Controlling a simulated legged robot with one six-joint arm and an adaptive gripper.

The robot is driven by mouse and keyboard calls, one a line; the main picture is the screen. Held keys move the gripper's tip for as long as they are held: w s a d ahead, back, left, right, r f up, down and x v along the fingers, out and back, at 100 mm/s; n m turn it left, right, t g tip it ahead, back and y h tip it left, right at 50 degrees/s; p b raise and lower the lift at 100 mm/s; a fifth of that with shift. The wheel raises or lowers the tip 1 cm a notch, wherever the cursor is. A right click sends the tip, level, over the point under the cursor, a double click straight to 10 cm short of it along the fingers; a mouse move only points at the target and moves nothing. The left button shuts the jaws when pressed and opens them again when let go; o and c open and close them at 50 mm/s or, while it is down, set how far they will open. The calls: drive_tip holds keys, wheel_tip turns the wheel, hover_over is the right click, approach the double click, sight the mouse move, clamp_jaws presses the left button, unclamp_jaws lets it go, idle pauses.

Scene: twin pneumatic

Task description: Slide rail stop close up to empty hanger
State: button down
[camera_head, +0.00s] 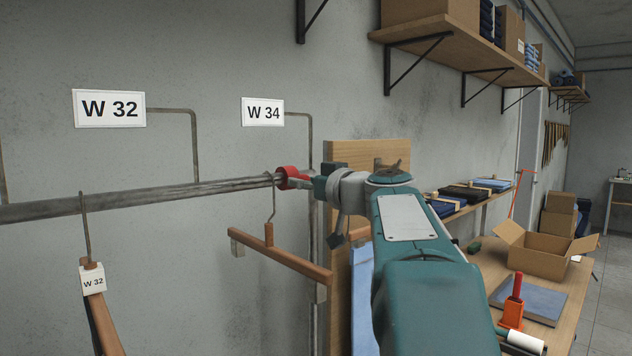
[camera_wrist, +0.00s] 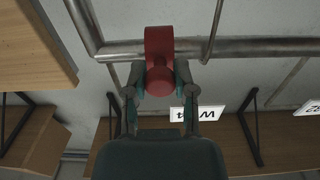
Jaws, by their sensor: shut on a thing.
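The red rail stop (camera_head: 287,174) sits around the grey metal rail (camera_head: 150,196), near the rail's right end. My gripper (camera_head: 302,183) comes from the right and is shut on the stop. In the wrist view, both fingers hold the lower knob of the stop (camera_wrist: 160,78). The empty wooden hanger (camera_head: 285,259) hangs from the rail just left of the stop in the head view. Its hook (camera_wrist: 212,32) shows right of the stop in the wrist view, with a short gap of bare rail between them.
A hanger tagged W 32 (camera_head: 92,281) hangs farther left on the rail. Signs W 32 (camera_head: 109,108) and W 34 (camera_head: 263,112) are on the wall. A wooden panel (camera_head: 366,152) stands behind my arm. A workbench with an open carton (camera_head: 540,255) is at right.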

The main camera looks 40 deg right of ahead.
drive_tip(key=shift+a, duration=1.2)
drive_tip(key=shift+c, duration=2)
unclamp_jaws()
drive_tip(key=shift+d, duration=0.1)
drive_tip(key=s, duration=1.2)
drive_tip(key=shift+f, duration=0.1)
